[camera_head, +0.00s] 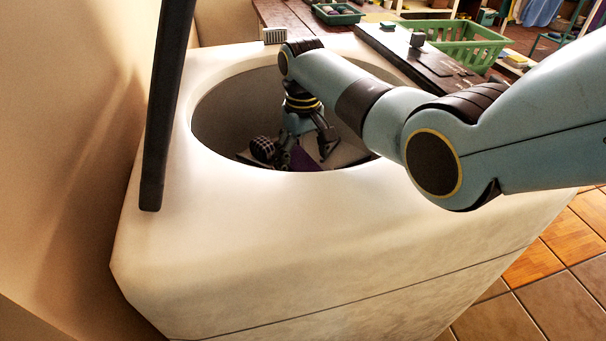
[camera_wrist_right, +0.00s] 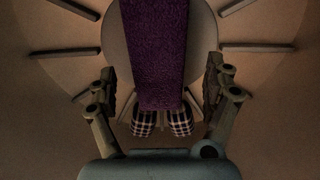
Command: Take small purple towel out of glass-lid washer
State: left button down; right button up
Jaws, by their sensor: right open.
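The washer (camera_head: 230,225) is a white top-loading machine with its round opening uncovered. My right arm reaches into the drum, and my right gripper (camera_head: 306,152) is open inside it. The small purple towel (camera_wrist_right: 155,45) lies low in the drum as a folded strip. In the right wrist view it runs from the top edge down between the two open fingers, which stand apart from it on either side. In the head view only a bit of the towel (camera_head: 301,160) shows, partly hidden by the gripper. My left gripper is not in view.
A black-and-white checked item (camera_head: 262,148) lies in the drum beside the gripper; two checked ends (camera_wrist_right: 143,122) show below the towel in the wrist view. The drum rim surrounds my arm. A dark bar (camera_head: 165,110) rises at the left. Green baskets (camera_head: 462,42) stand behind.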

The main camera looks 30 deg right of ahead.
aim_at(303, 165)
notch_tip(303, 165, down, 3)
jog(key=shift+f+b, duration=0.1)
jog(key=shift+b, duration=0.2)
jog(key=c, duration=1.3)
